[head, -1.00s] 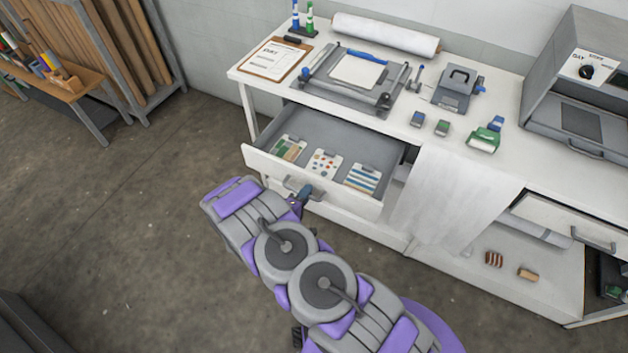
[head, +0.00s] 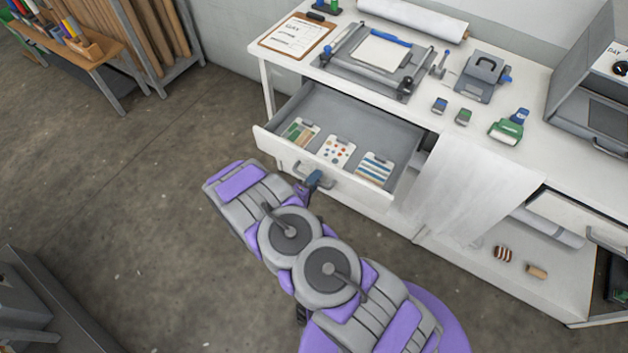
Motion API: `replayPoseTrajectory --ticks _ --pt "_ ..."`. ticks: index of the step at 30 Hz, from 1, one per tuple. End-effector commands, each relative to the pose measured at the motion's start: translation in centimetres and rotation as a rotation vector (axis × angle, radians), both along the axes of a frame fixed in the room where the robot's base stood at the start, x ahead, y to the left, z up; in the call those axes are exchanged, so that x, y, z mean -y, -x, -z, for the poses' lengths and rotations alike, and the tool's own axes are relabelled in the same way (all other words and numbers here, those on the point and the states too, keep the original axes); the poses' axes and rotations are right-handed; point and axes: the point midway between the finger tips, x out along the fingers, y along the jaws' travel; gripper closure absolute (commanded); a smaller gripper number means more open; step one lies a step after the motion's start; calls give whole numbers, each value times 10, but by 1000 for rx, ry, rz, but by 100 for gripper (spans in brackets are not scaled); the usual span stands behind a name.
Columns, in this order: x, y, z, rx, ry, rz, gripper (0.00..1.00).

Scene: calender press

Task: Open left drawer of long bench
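The long bench (head: 530,85) is white and stands along the wall. Its left drawer (head: 335,110) is pulled well out, and several patterned cards lie inside on its grey floor. The grey bar handle (head: 299,169) is on the drawer's white front. My gripper (head: 312,181) is at the drawer front, just right of the visible part of the handle. Its blue-grey tip shows beyond my purple and grey arm. The fingers are small and partly hidden, so I cannot tell whether they grip the handle.
A white cloth (head: 470,190) hangs over the bench front right of the drawer. A right drawer (head: 590,220) has its own handle. A low shelf (head: 80,50) with coloured items stands at the upper left. The floor (head: 130,200) left of my arm is clear.

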Motion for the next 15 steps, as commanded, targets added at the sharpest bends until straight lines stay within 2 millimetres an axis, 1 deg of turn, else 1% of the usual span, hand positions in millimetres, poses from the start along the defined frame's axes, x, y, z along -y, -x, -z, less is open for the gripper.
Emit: replayPoseTrajectory --ticks 5,8,11,15 --pt "1 1 -1 1 -1 0 65" --pt "-3 5 -3 1 -1 -1 65" --pt "-11 15 -5 1 -1 -3 65" --pt "-27 34 -10 2 -1 -4 65"
